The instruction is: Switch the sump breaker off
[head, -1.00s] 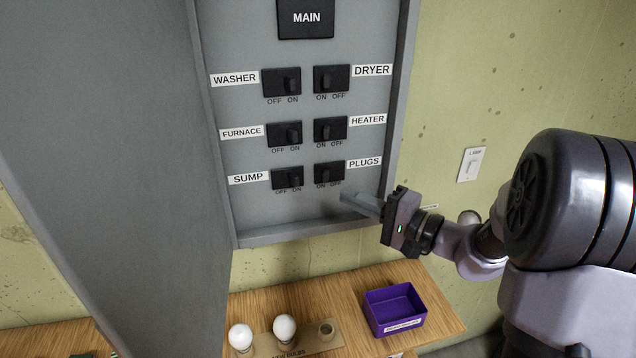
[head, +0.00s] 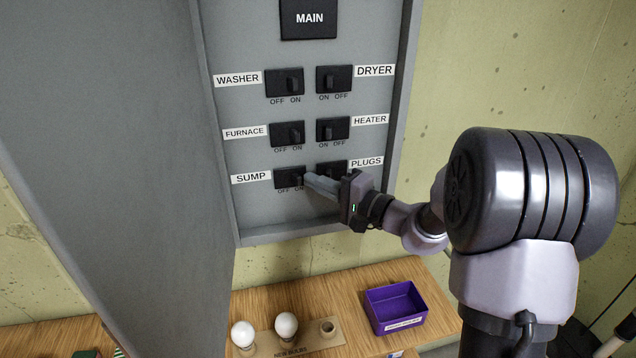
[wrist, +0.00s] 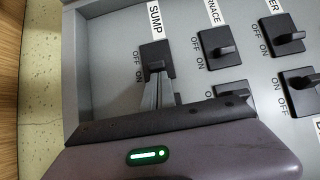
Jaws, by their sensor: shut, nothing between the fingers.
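The sump breaker (head: 289,178) is a black switch at the lower left of the grey panel, with its SUMP label to its left. Its lever sits on the right, at the ON side. My gripper (head: 308,178) is shut and empty, its fingertips at the right side of that lever. In the wrist view the sump breaker (wrist: 156,55) is straight ahead of the shut fingers (wrist: 158,78). The tips are at or very near the lever; I cannot tell whether they touch.
The plugs breaker (head: 333,168) is close to the right, partly behind my gripper. The furnace breaker (head: 287,134) is above. The grey open door fills the left. Below, a wooden bench (head: 350,285) holds bulbs (head: 286,325) and a purple bin (head: 395,307).

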